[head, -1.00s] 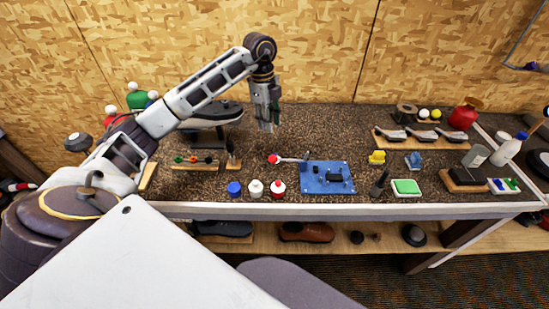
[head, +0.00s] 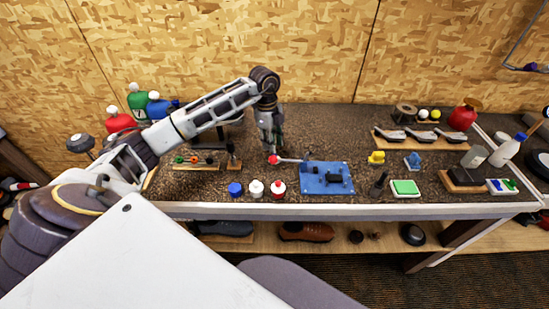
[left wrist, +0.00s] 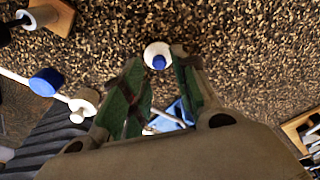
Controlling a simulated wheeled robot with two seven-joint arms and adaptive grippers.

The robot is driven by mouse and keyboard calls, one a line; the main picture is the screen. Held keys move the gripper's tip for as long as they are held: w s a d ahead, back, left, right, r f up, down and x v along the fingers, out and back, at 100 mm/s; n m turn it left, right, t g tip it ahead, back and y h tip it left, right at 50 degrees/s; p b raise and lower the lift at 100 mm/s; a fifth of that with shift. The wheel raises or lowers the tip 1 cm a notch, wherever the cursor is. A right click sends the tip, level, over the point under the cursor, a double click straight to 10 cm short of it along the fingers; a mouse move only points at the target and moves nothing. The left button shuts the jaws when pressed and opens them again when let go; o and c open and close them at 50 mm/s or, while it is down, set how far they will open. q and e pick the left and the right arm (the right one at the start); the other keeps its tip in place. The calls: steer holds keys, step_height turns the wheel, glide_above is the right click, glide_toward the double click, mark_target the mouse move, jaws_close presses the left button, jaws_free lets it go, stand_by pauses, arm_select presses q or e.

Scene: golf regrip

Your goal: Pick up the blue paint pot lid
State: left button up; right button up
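The blue top (left wrist: 46,82) also shows at the left of the left wrist view. My left gripper (head: 271,150) points down over the bench, behind these pots. In the left wrist view its fingers (left wrist: 160,88) are apart with nothing between them. A white round thing with a blue centre (left wrist: 158,55) shows just beyond the fingertips; I cannot tell whether it is a lid. My right gripper is not in view.
A red ball on a pale stick (head: 273,159) lies by my left fingertips. A blue board (head: 328,177) is to the right. A wooden rack (head: 196,162) and squeeze bottles (head: 120,122) are to the left. A bare strip of bench (head: 315,140) shows behind the board.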

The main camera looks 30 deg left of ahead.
arm_select(q)
steer(key=shift+f, duration=0.15)
steer(key=shift+s+d+f+p, duration=0.1)
steer(key=shift+d+f+p, duration=0.1)
steer(key=shift+f, duration=0.35)
steer(key=shift+d+f+p, duration=0.1)
steer(key=shift+f+p, duration=0.15)
steer(key=shift+f, duration=0.3)
steer(key=shift+s+d+f+p, duration=0.1)
steer(key=shift+f+p, duration=0.1)
steer(key=shift+f, duration=0.35)
steer(key=shift+w+f, duration=0.1)
steer(key=shift+f, duration=0.75)
steer(key=c, duration=0.6)
steer(key=shift+o, duration=0.2)
steer(key=shift+r, duration=0.2)
step_height(320, 180, up, 10)
steer(key=b, duration=0.1)
steer(key=shift+f, duration=0.15)
steer(key=shift+d+f, duration=0.1)
steer(key=shift+d, duration=0.1)
